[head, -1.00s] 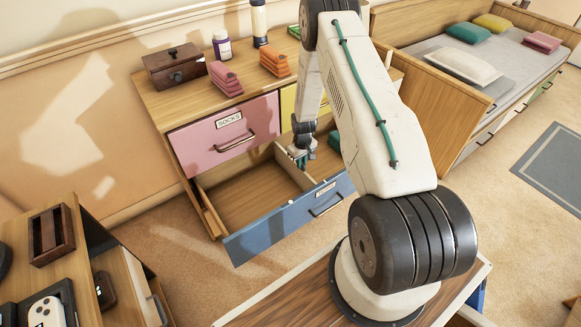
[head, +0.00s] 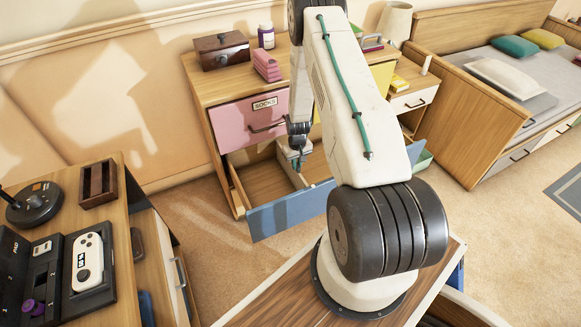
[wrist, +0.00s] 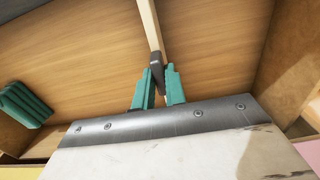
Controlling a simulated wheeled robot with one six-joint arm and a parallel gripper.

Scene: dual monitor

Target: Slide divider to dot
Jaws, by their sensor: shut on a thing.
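The blue-fronted drawer (head: 290,210) of the wooden dresser is pulled open. A pale wooden divider (head: 291,172) runs front to back inside it; it also shows in the wrist view (wrist: 148,25). My gripper (head: 299,160) reaches down into the drawer. In the wrist view, its two green fingers (wrist: 158,75) are shut on the divider's dark grey end piece (wrist: 155,60). Bare wooden drawer floor (wrist: 80,45) lies on both sides of the divider. I cannot make out a dot. My arm hides the drawer's right part in the head view.
Folded green cloth (wrist: 25,103) lies in the drawer, left in the wrist view. The pink SOCKS drawer (head: 250,112) is shut above. A brown box (head: 222,50) and folded pink cloths (head: 267,66) stand on the dresser. A desk (head: 110,240) stands at lower left.

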